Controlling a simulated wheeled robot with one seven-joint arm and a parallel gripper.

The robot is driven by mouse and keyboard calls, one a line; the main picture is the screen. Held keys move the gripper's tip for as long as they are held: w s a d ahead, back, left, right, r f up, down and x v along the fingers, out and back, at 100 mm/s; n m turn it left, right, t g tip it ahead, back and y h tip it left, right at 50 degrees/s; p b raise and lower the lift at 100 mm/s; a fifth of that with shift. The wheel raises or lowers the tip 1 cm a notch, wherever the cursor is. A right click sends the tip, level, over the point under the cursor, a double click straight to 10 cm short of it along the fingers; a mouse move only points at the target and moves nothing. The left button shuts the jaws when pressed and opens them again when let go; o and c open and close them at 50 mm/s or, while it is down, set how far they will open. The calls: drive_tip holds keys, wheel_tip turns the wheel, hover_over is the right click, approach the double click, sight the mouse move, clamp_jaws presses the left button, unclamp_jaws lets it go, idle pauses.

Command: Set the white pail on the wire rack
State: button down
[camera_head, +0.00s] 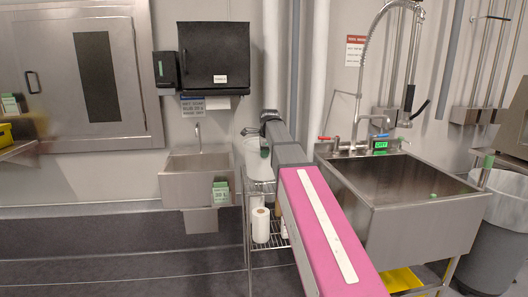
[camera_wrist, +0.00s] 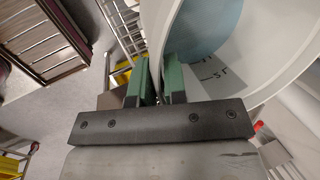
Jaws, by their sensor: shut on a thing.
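The white pail (camera_head: 249,158) is in the middle of the head view, at the top of the wire rack (camera_head: 262,188). My gripper (camera_head: 265,152) is at the pail's right side, partly hidden by my arm. In the wrist view, the green fingers of my gripper (camera_wrist: 159,80) are shut on the wall of the pail (camera_wrist: 262,50), which fills the upper right. The inside of the pail looks bluish, with dark marks on a grey patch. I cannot tell whether the pail's base touches the top shelf.
A white paper roll (camera_head: 261,226) stands on the rack's lower shelf. A small hand sink (camera_head: 200,180) is to the left of the rack, and a large steel sink (camera_head: 420,215) is to the right. A grey bin (camera_head: 497,240) stands at the far right. Open floor lies at the front left.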

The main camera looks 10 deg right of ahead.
sight(264, 160)
wheel_tip(264, 160, down, 3)
drive_tip(key=shift+f, duration=0.15)
drive_tip(key=c, duration=1.2)
unclamp_jaws()
drive_tip(key=shift+o, duration=0.2)
